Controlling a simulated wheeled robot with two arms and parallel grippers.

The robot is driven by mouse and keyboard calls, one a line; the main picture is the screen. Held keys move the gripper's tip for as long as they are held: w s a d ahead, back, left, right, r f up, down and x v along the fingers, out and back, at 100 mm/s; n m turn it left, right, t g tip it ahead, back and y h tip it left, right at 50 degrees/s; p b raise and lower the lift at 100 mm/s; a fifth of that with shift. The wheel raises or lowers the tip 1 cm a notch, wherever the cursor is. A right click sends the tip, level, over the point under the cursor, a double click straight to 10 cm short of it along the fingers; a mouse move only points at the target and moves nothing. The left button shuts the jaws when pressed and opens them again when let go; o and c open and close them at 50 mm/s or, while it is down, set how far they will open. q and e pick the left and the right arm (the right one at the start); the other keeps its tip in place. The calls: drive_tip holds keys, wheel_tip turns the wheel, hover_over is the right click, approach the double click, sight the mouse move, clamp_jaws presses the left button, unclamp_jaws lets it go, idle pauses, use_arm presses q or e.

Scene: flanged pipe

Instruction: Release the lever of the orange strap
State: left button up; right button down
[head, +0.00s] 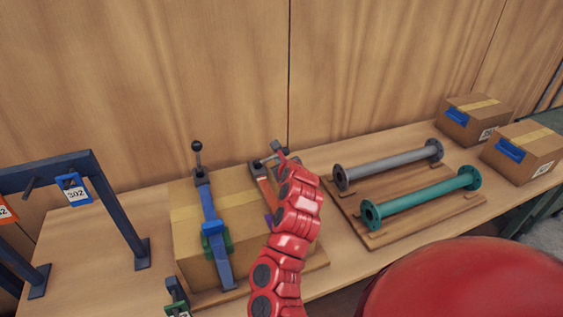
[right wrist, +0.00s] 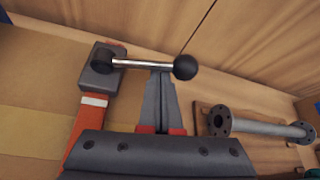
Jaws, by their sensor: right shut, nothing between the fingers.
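The orange strap (head: 266,187) runs over the right part of a cardboard box (head: 187,234), partly hidden by my right arm. In the right wrist view the orange strap (right wrist: 87,125) ends at a grey buckle block (right wrist: 103,67). Its lever (right wrist: 140,64) is a silver rod lying roughly level, with a black ball knob (right wrist: 185,67) at its right end. My right gripper (head: 278,148) is shut and empty. In the right wrist view its fingertips (right wrist: 160,75) are at the rod, between block and knob; I cannot tell whether they touch. My left gripper is out of view.
A blue strap (head: 212,215) with an upright lever (head: 198,158) crosses the box to the left. A dark rack (head: 118,205) with tags stands further left. Grey (head: 390,165) and teal (head: 420,198) flanged pipes lie on a wooden board at right. A wooden wall closes the back.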

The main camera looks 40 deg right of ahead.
drive_tip(key=shift+w+f, duration=0.1)
